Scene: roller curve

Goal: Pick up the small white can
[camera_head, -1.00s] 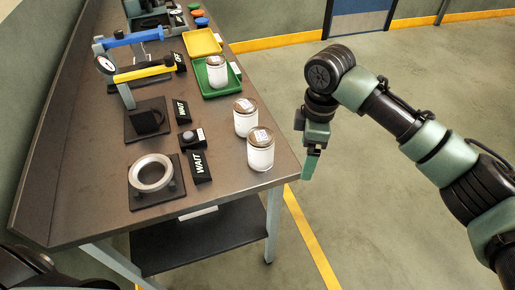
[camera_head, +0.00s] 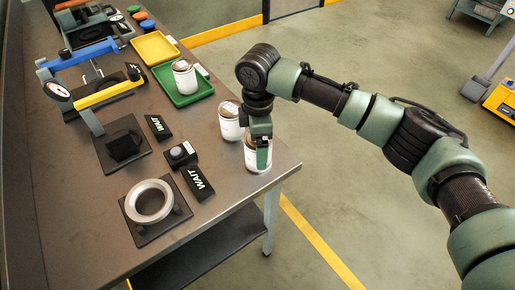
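Three small white cans with brownish lids are in view. One can (camera_head: 184,80) stands upright in the green tray (camera_head: 190,97). A second can (camera_head: 230,126) stands on the table near its right edge. The third can (camera_head: 251,163) stands nearest, close to the table's corner. My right gripper (camera_head: 262,160) points down at this nearest can, with a green finger in front of it, hiding much of it. I cannot tell whether the fingers touch or grip the can. My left gripper is not in view.
A yellow tray (camera_head: 154,47) lies behind the green tray. A grey ring fixture (camera_head: 150,200), black "WAIT" signs (camera_head: 198,184) and a clamp with a yellow handle (camera_head: 110,95) stand left of the cans. Open floor (camera_head: 350,220) lies right of the table.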

